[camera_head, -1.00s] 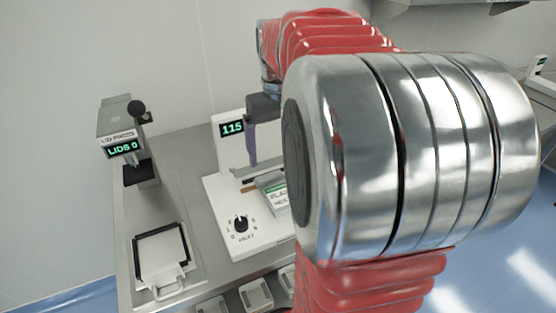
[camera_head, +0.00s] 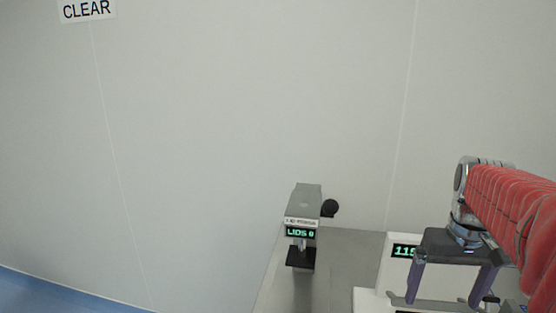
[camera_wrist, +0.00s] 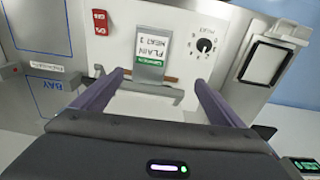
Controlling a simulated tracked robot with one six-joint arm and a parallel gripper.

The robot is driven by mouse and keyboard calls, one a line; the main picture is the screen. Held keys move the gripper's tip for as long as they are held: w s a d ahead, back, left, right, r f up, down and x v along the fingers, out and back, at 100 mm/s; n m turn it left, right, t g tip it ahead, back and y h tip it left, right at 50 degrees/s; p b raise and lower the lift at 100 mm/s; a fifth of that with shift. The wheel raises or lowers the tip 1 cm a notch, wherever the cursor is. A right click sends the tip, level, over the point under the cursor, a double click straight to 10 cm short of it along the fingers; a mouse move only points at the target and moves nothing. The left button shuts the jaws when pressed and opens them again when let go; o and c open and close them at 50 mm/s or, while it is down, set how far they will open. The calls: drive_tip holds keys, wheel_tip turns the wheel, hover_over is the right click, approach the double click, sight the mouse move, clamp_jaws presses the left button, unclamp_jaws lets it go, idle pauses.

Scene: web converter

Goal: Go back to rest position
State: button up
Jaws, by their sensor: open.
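My gripper (camera_head: 444,300) is at the lower right of the head view, its two purple fingers pointing down, spread apart with nothing between them. In the wrist view my gripper (camera_wrist: 159,82) is also open and empty. It is over the white machine (camera_wrist: 125,50), which has a dial (camera_wrist: 205,45) and a red switch (camera_wrist: 100,22). A pack with a green and white label (camera_wrist: 150,48) lies on the machine beyond the fingertips, apart from them as far as I can tell. In the head view the machine's green "11…" display (camera_head: 405,251) is partly hidden.
A grey lid press (camera_head: 306,208) with a black knob and a "LIDS 0" display stands on the metal bench (camera_head: 345,265). A black-framed white pad (camera_wrist: 268,60) is right in the wrist view. The wall above the bench is bare except for a "CLEAR" sign (camera_head: 87,10).

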drive_tip(key=s+a+f+n+t, duration=0.1)
drive_tip(key=s+a, duration=0.3)
drive_tip(key=a, duration=0.6)
drive_tip(key=s+a+f+n+t, duration=0.2)
drive_tip(key=s+a+t, duration=0.2)
drive_tip(key=a, duration=0.7)
drive_tip(key=shift+a, duration=0.15)
